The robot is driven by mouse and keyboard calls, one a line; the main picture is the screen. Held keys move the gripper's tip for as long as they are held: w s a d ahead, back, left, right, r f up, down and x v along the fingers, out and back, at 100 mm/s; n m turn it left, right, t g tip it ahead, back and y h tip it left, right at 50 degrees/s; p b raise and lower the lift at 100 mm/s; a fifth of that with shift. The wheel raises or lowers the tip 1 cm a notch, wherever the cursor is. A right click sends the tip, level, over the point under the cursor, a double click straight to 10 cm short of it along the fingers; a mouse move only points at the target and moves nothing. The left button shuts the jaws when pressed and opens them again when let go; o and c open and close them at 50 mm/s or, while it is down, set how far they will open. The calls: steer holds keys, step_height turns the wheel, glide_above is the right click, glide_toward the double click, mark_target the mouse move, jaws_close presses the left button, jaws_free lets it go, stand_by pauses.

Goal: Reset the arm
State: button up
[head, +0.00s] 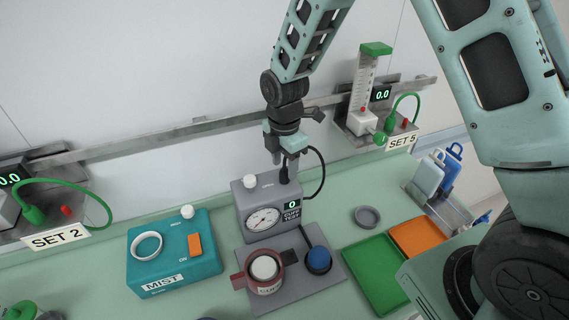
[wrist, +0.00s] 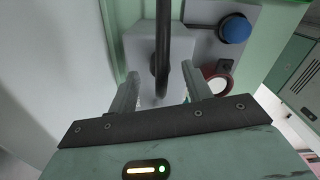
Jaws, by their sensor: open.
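My arm comes down from the top of the head view, and my gripper (head: 284,168) points downward just above and behind the grey gauge box (head: 253,188). In the wrist view my gripper (wrist: 160,74) has its two fingers apart. A black hose (wrist: 162,45) shows between and beyond the fingers, over the grey box. I cannot tell whether the hose touches a finger. The hose (head: 321,172) also loops beside the gripper in the head view.
The grey base (head: 326,290) holds a dark red cuff (head: 284,284) and blue bulb (head: 318,260). A teal MIST box (head: 172,262) stands left. Green (head: 372,278) and orange (head: 416,237) trays lie right. A metal rail (head: 190,127) with SET 5 (head: 402,141) crosses the wall behind.

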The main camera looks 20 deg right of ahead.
steer(key=shift+r+p, duration=1.25)
steer(key=shift+r, duration=0.75)
steer(key=shift+s+a, duration=0.1)
steer(key=shift+s, duration=0.05)
steer(key=s+a+m+b, duration=0.3)
steer(key=s+m+b, duration=0.3)
steer(key=s, duration=0.7)
steer(key=s+a+m+b, duration=0.3)
steer(key=s+m+b, duration=0.4)
steer(key=s, duration=0.6)
steer(key=shift+s+f+y+b, duration=0.3)
steer(key=shift+f+b, duration=0.15)
steer(key=shift+b, duration=0.2)
